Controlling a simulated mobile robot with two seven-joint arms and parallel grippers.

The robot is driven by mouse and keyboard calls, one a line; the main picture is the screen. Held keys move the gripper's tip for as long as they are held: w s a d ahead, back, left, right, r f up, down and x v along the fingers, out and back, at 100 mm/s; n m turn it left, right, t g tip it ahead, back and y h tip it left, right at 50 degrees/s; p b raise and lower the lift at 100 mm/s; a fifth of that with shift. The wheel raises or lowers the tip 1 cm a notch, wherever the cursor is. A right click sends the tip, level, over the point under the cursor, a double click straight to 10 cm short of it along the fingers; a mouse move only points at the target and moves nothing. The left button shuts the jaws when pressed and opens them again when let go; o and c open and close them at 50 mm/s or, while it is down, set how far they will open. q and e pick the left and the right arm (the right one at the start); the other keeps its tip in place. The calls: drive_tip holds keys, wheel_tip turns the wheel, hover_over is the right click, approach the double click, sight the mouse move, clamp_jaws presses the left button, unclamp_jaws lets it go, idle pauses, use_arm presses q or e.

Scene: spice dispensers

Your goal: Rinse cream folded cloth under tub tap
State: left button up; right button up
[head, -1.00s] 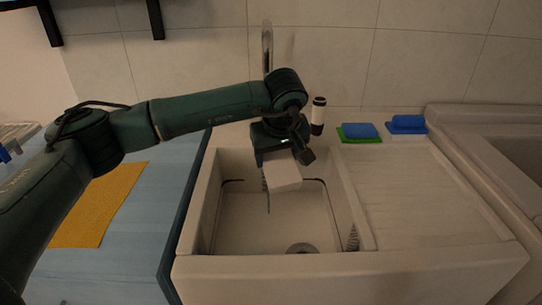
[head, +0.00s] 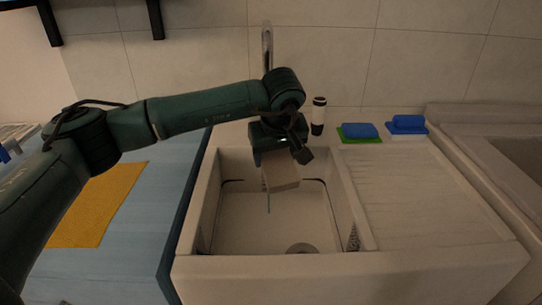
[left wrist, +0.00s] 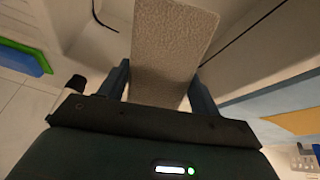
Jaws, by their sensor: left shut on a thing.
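The cream folded cloth (head: 283,178) hangs in my left gripper (head: 276,158) over the back part of the white tub (head: 300,268). My left gripper is shut on it; in the left wrist view the cloth (left wrist: 172,40) sits between the two fingers (left wrist: 160,88). The tap (head: 267,45) rises behind the tub; its lower part is hidden by my left arm. A thin bluish vertical line, perhaps water, shows just below the cloth. My right gripper is not in view.
A dark-capped bottle (head: 318,116) stands on the tub's back ledge. Blue sponges (head: 360,130) (head: 408,122), the nearer on a green base, lie behind the ridged drainboard (head: 425,195). An orange cloth (head: 97,205) lies on the blue counter (head: 140,235). The tub floor looks clear around the drain.

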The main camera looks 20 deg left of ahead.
use_arm(q)
drive_tip(key=shift+d, duration=0.2)
drive_tip(key=shift+s, duration=0.1)
drive_tip(key=s+b, duration=0.1)
drive_tip(key=s, duration=0.6)
drive_tip(key=shift+s+a, duration=0.25)
drive_tip(key=shift+s, duration=0.15)
idle(1.2)
drive_tip(key=s+r+p, duration=0.1)
drive_tip(key=s+r, duration=0.3)
drive_tip(key=s, duration=0.1)
drive_tip(key=shift+a, duration=0.15)
idle(0.3)
idle(0.4)
